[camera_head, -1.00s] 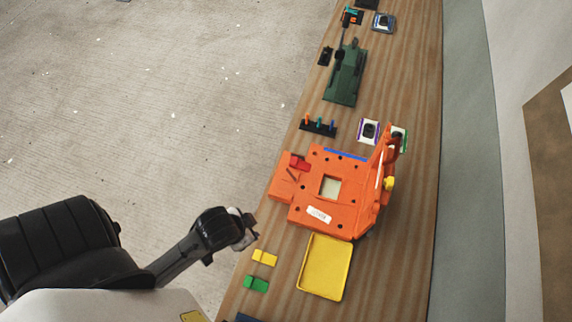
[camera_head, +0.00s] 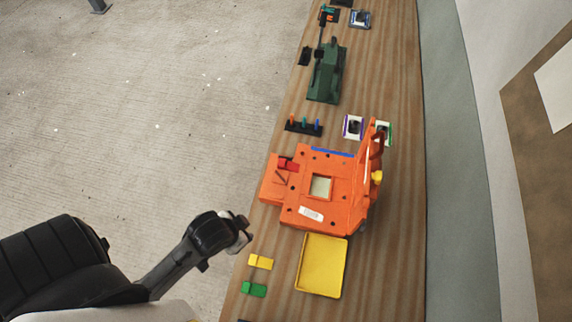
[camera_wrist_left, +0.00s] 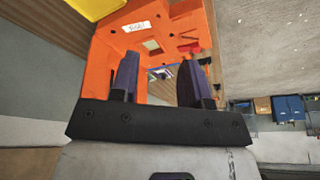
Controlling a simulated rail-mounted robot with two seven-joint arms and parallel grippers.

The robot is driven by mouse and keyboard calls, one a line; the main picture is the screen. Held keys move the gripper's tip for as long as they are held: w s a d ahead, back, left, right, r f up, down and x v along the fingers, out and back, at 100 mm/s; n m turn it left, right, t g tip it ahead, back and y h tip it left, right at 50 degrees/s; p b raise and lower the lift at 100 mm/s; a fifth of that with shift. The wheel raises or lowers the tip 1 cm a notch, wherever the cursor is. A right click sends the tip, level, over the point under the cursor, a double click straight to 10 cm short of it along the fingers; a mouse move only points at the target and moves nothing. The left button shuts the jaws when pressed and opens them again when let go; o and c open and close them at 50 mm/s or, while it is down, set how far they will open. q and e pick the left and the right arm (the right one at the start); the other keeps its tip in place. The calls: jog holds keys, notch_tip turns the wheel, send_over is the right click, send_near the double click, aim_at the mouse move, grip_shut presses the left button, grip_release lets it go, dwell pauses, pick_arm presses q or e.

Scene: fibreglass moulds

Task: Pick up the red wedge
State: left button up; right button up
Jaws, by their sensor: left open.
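The red wedge (camera_head: 288,164) lies on the left part of the orange mould (camera_head: 335,205), near its upper left corner. In the left wrist view the red wedge (camera_wrist_left: 188,47) shows as a small red shape on the orange mould (camera_wrist_left: 120,45), beyond the fingers. My left gripper (camera_head: 243,230) is beside the table's left edge, left of and below the wedge in the head view, and apart from it. In the left wrist view its two dark fingers (camera_wrist_left: 155,85) stand apart with nothing between them. My right gripper is not in view.
A yellow tray (camera_head: 322,266) sits below the mould. A yellow block (camera_head: 260,262) and a green block (camera_head: 254,289) lie left of it. A black pin rack (camera_head: 304,127) and a green machine (camera_head: 327,75) stand farther up the wooden table (camera_head: 395,220).

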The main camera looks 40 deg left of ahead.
pick_arm(q)
jog(key=shift+d, duration=0.1)
jog(key=o, duration=1.1)
jog(key=shift+a, duration=0.2)
